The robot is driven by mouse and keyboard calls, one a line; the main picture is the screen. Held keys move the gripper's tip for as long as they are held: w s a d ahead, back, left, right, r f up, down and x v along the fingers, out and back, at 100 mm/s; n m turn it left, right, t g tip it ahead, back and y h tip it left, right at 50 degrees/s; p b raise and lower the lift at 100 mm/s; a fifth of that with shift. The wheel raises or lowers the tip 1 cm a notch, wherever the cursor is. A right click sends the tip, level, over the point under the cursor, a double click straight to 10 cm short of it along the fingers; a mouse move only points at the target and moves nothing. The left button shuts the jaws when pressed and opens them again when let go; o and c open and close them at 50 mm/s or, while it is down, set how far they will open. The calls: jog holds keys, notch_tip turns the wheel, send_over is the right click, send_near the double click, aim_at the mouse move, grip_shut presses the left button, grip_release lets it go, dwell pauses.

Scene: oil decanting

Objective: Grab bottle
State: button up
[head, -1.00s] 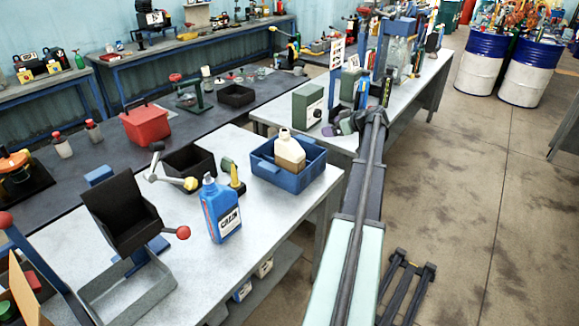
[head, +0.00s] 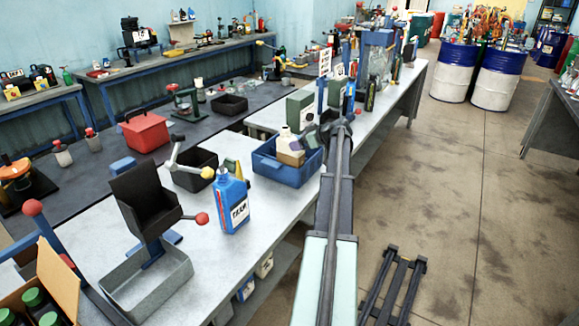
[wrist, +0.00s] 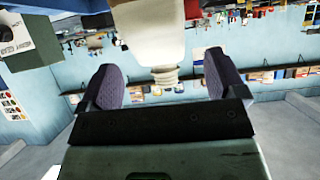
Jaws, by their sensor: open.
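A cream bottle with a tan lower part (head: 290,150) stands in the blue bin (head: 287,174) on the near table. In the wrist view the bottle (wrist: 150,38) appears upside down, its ribbed neck reaching between my two finger pads. My gripper (wrist: 166,84) is open, with a gap visible on both sides of the neck. In the head view my gripper (head: 322,136) is just right of the bottle, at about its height. A blue bottle with a white label (head: 230,203) stands upright on the table, left of the bin.
A black tilted holder with a red-knobbed lever (head: 148,205) stands over a grey tray (head: 146,283). A dark box (head: 192,172) with a yellow-knobbed lever stands behind the blue bottle.

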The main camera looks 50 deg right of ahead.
aim_at(291, 156)
jog(key=b+x, duration=0.2)
jog(key=x, duration=0.3)
jog(key=shift+w+f, duration=0.1)
jog(key=shift+w, duration=0.1)
jog(key=c, duration=1.3)
jog(key=shift+o, duration=0.2)
